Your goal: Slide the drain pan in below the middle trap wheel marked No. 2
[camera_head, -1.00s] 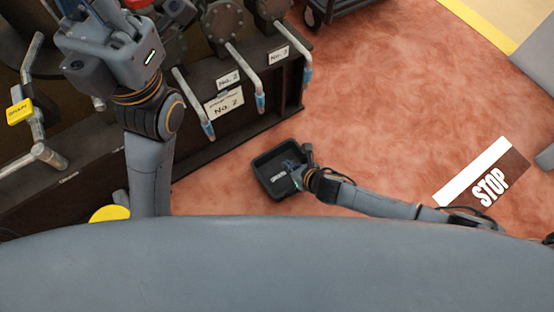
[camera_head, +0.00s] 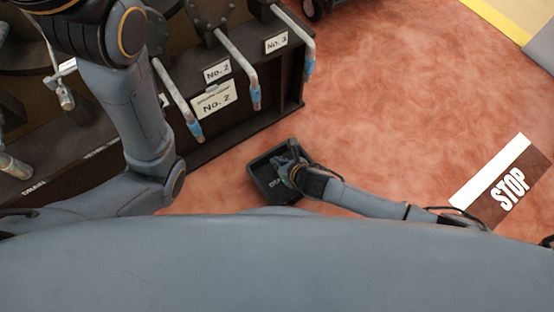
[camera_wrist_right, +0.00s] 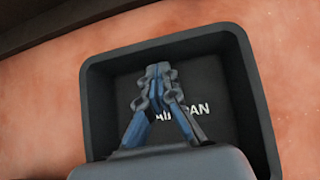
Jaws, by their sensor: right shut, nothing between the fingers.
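The black square drain pan (camera_head: 259,172) lies on the reddish floor, in front of the dark dispenser frame and apart from it. It fills much of the right wrist view (camera_wrist_right: 92,120), with lettering on its bottom partly hidden by my fingers. My right gripper (camera_head: 282,166) is over the pan's inside, shut and empty; its closed fingertips (camera_wrist_right: 158,72) show above the pan bottom. The middle No. 2 label (camera_head: 217,72) and a larger No. 2 sign (camera_head: 213,100) are on the frame, beside a pipe with a blue tip (camera_head: 255,97). My left gripper is outside the view.
The dark frame (camera_head: 270,112) spans the upper left, with several pipes hanging over its front edge. A No. 3 label (camera_head: 276,43) is to the right. Floor is clear right of the pan, up to a STOP marking (camera_head: 510,190). My left arm covers part of the frame.

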